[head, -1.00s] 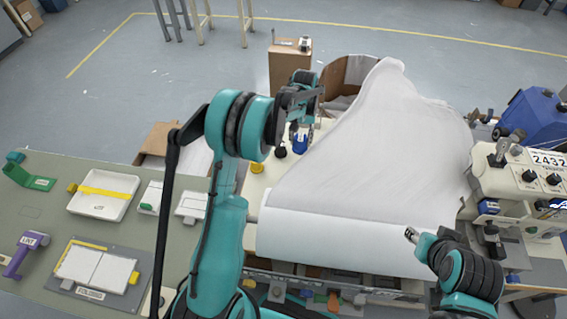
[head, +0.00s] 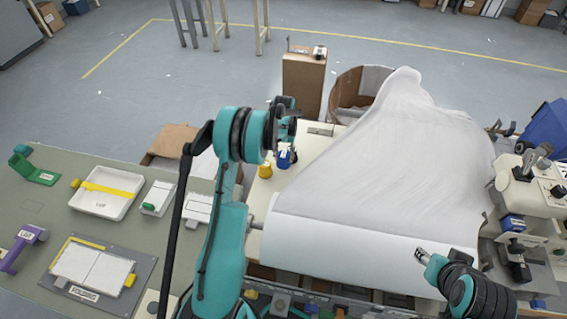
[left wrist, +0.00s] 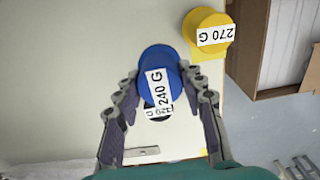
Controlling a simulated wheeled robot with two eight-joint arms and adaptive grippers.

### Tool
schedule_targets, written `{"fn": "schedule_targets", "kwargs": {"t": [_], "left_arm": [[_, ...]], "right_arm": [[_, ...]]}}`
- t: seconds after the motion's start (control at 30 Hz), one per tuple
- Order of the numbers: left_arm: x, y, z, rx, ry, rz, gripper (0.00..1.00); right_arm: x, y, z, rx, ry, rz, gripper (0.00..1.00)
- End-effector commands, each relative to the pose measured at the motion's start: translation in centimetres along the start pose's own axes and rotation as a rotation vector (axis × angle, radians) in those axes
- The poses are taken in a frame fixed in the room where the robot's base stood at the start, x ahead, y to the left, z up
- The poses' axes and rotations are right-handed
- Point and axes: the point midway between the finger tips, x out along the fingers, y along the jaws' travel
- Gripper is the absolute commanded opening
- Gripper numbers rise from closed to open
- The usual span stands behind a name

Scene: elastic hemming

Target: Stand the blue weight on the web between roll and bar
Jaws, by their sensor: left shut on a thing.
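The blue weight (head: 286,158), labelled 240 G, is between the fingers of my left gripper (left wrist: 160,85), which is shut on it. The web spreads back from the white roll (head: 345,242) at the front and rises to a peak at the back. I cannot clearly make out the bar. My right gripper (head: 422,254) is over the roll's right end, its jaws too small to read.
A yellow weight (head: 265,170), labelled 270 G, stands beside the blue one on the cream table top (left wrist: 60,80). A brown cardboard box (head: 304,82) and a round brown bin (head: 345,85) stand behind. Machine units (head: 535,190) crowd the right side.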

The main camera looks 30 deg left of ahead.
Motion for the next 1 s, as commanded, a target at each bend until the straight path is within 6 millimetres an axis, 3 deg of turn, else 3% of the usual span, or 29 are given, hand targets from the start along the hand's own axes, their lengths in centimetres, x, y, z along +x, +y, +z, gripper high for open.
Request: {"fn": "schedule_targets", "kwargs": {"t": [0.37, 0.73, 0.77, 0.83, 1.0], "left_arm": [[4.1, -0.2, -0.1, 0.000, 0.000, 0.000, 0.02], [4.5, -0.2, -0.1, 0.000, 0.000, 0.000, 0.02], [4.6, -0.2, -0.1, 0.000, 0.000, 0.000, 0.42], [4.5, -0.2, -0.1, 0.000, 0.000, 0.000, 0.60], [4.4, -0.2, -0.1, 0.000, 0.000, 0.000, 0.60]], "right_arm": [[0.8, 0.0, 0.6, 0.000, 0.000, 0.000, 0.40], [1.1, 0.0, 0.8, 0.000, 0.000, 0.000, 0.40], [1.1, 0.0, 0.8, 0.000, 0.000, 0.000, 0.40], [1.0, 0.0, 0.7, 0.000, 0.000, 0.000, 0.40], [1.0, 0.0, 0.7, 0.000, 0.000, 0.000, 0.40]]}}
